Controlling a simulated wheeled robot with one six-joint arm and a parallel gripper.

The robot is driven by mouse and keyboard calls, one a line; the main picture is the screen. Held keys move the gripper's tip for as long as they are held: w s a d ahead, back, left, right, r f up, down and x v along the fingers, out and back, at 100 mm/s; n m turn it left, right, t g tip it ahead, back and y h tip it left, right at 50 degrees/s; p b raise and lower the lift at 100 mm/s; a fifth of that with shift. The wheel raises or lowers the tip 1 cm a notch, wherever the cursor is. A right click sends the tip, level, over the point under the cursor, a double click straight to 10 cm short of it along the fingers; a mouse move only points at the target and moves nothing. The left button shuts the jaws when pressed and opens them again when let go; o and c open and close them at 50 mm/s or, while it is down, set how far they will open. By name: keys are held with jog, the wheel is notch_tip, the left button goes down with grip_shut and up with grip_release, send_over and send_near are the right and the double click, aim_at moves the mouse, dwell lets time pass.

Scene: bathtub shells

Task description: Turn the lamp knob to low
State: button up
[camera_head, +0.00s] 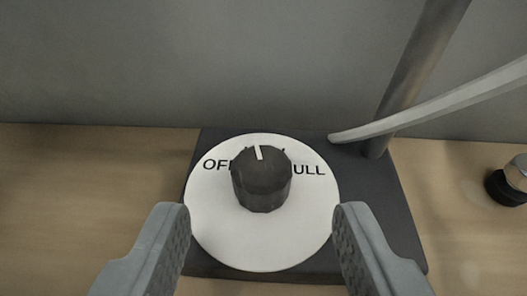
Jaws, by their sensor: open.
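The lamp knob (262,182) is a dark, faceted cylinder with a white pointer line on its top. It stands in the middle of a white round dial (222,235). The pointer points to the far side, slightly left of straight. The dial shows "OF" at left and "ULL" at right; the knob hides parts of the lettering, and a label behind the pointer is mostly covered. The dial sits on a dark square lamp base (398,225). My gripper (261,215) is open, its two grey fingers either side of the dial's near part, with the knob between and beyond them, untouched.
A grey lamp post (415,75) rises from the base's back right corner. A pale cable or strip (430,105) runs from the base to the right. A small black and silver object (510,182) lies at the right edge. A grey wall (180,60) stands behind the wooden surface.

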aim_at(260, 174)
jog(key=shift+x, duration=2.5)
jog(key=c, duration=1)
